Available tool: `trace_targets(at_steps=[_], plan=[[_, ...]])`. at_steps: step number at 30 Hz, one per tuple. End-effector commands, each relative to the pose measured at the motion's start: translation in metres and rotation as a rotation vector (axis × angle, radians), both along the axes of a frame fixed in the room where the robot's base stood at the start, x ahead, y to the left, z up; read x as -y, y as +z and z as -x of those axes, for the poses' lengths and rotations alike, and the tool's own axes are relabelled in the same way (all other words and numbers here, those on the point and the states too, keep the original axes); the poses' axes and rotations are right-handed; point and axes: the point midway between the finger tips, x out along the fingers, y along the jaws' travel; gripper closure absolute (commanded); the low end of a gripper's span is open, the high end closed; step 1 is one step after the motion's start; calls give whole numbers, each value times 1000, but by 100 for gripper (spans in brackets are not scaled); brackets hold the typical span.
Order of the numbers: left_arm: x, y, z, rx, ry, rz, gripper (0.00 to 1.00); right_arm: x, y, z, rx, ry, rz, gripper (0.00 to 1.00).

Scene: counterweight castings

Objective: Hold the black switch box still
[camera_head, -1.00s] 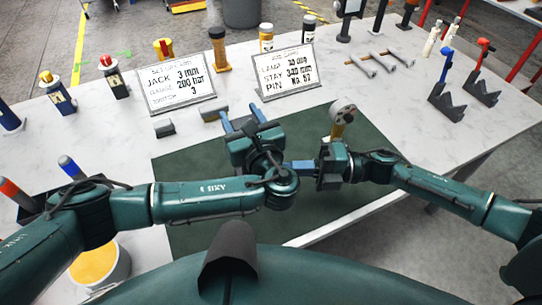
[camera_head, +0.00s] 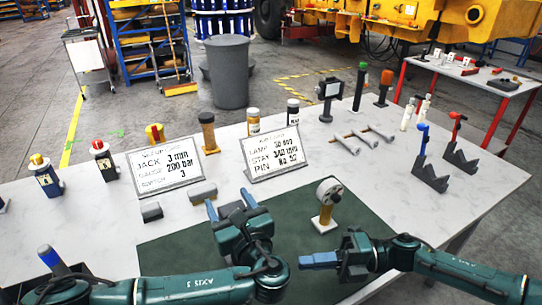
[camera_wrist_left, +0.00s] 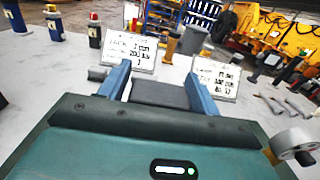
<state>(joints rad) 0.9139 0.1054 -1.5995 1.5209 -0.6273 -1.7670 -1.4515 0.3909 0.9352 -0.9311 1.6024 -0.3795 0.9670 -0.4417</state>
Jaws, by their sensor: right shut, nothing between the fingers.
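The black switch box (camera_head: 231,209) is a plain dark block between the two blue fingers of my left gripper (camera_head: 229,203). In the left wrist view, the box (camera_wrist_left: 160,95) fills the gap between the fingers (camera_wrist_left: 160,88), with a finger on each side. My left gripper looks shut on it, above the back of the green mat (camera_head: 185,250). The box's underside is hidden. My right gripper (camera_head: 304,262) is shut and empty over the mat, pointing left towards my left wrist, apart from the box.
Two lettered cards (camera_head: 166,166) (camera_head: 273,153) and several posts stand further back.

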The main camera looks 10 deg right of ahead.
Motion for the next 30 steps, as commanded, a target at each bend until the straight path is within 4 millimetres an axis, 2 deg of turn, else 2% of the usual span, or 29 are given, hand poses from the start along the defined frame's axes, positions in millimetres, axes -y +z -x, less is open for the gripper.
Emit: trace_targets(at_steps=[5, 14, 17, 24, 30], plan=[[0, 0, 0, 0, 0, 0, 24, 0, 0, 0, 0, 0, 0, 100], [2, 0, 5, -1, -2, 1, 24, 0, 0, 0, 0, 0, 0, 100], [6, -1, 17, -1, -2, 3, 24, 0, 0, 0, 0, 0, 0, 100], [22, -1, 66, -3, -4, 3, 24, 0, 0, 0, 0, 0, 0, 100], [31, -1, 100, -4, -2, 1, 24, 0, 0, 0, 0, 0, 0, 100]])
